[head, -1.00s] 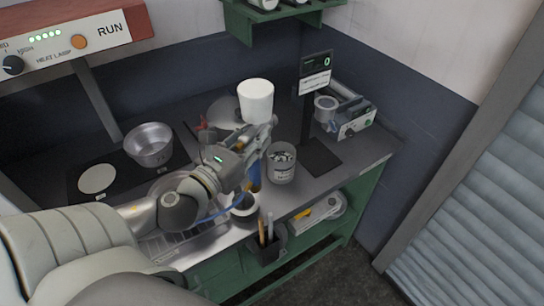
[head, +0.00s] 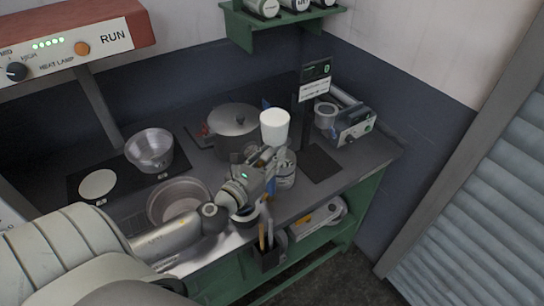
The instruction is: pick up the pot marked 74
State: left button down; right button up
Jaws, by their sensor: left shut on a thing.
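A white tapered vessel (head: 275,127) stands upright at the fingertips of my left gripper (head: 270,154), which is shut on it and holds it above the counter. A lidded metal pot (head: 229,140) is on the counter behind and to the left of it. An open steel pot (head: 149,151) stands on the dark heating plate at the left. No number 74 can be read on any of them. My right gripper is not in view.
A wide steel pan (head: 171,207) lies left of my gripper. A glass-like container (head: 287,180) is partly hidden behind it. A display post (head: 305,100) and a small machine (head: 352,132) stand at the right. A utensil holder (head: 266,257) hangs at the front edge.

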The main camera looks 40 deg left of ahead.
pick_arm(q)
jog(key=shift+f, duration=0.1)
jog(key=shift+f, duration=0.15)
jog(key=c, duration=1.2)
grip_release()
jog(key=shift+c, duration=0.2)
